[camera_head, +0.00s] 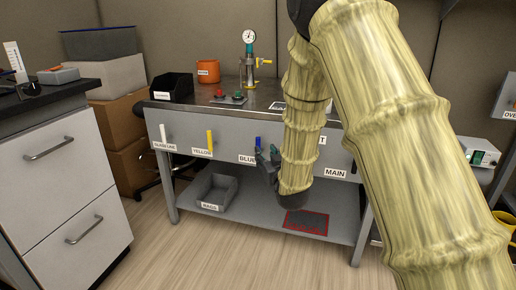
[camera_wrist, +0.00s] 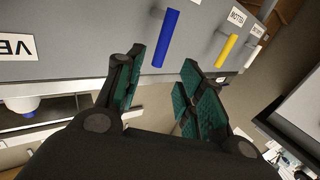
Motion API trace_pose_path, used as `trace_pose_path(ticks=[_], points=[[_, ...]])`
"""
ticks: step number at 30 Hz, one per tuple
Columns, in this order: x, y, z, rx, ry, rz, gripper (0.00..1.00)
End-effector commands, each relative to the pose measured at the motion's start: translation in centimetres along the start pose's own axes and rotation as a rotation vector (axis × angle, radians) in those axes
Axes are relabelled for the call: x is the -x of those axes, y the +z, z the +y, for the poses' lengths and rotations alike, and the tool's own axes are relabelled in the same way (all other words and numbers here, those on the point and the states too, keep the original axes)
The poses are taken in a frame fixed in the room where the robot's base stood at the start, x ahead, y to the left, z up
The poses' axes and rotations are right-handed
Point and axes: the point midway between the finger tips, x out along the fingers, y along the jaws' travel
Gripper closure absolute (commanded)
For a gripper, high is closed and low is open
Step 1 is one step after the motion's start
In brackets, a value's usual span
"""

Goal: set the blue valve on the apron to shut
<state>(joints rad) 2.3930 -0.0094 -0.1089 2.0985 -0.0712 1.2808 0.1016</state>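The blue valve (camera_head: 258,142) is a short bar handle on the grey front apron (camera_head: 183,133) of the bench, above a BLUE label partly hidden by my gripper. It stands roughly upright, like the yellow one beside it. In the wrist view, turned over, the blue handle (camera_wrist: 165,38) lies just beyond the gap between my fingertips. My gripper (camera_head: 269,163) is at the apron, close to the blue handle. Its teal-padded fingers (camera_wrist: 160,64) are spread open with nothing between them. I see no contact with the handle.
A yellow handle (camera_head: 210,140) and a white handle (camera_head: 163,133) are to the left on the apron; the MAIN label (camera_head: 335,173) is to the right. My arm hides the apron between. A grey bin (camera_head: 217,190) stands on the lower shelf. A drawer cabinet (camera_head: 55,165) is at left.

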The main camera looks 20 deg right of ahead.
Motion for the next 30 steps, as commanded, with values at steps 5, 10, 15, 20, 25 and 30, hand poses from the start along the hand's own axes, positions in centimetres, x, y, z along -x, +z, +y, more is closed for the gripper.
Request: trace_pose_path(ticks=[5,10,15,20,25,30], points=[[-2.7,0.3,0.0,0.001,-0.001,0.002,0.62],[-5.5,0.4,0.0,0.001,0.000,0.001,0.62],[-7.8,0.3,0.0,0.000,0.000,0.000,0.62],[-9.1,0.2,0.0,0.000,0.000,-0.001,0.62],[-9.6,0.1,0.0,0.000,0.000,-0.001,0.62],[-9.6,0.1,0.0,0.000,0.000,-0.001,0.62]])
